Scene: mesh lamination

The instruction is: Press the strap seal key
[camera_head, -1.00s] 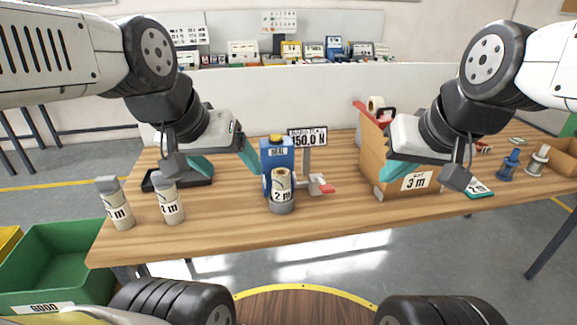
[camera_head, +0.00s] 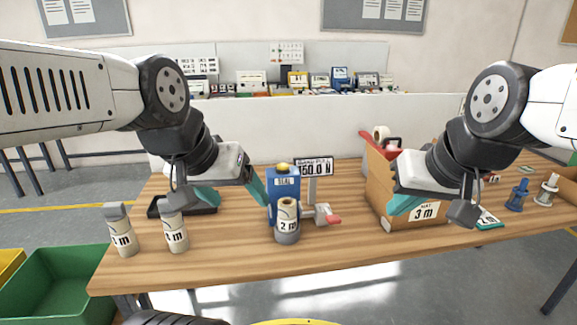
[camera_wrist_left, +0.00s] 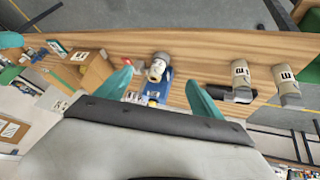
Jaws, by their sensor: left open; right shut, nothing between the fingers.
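The blue strap sealer marked SEAL (camera_head: 284,187) stands upright on the table with a yellow key (camera_head: 283,168) on its top. It also shows in the left wrist view (camera_wrist_left: 157,89). A roll labelled 2 m (camera_head: 287,216) stands in front of it. My left gripper (camera_head: 235,203) is open and empty, just left of the sealer; the right finger is close to the sealer's side, and I cannot tell whether they touch. Its fingers also show in the left wrist view (camera_wrist_left: 160,80). My right gripper (camera_head: 393,212) is shut and empty, before the 3 m carton (camera_head: 425,211).
A display reading 150.0 N (camera_head: 313,168) and a red-handled clamp (camera_head: 326,214) stand right of the sealer. Two labelled rolls (camera_head: 121,232) (camera_head: 175,234) and a black tray (camera_head: 202,208) are at left. The table's front middle (camera_head: 340,245) is clear.

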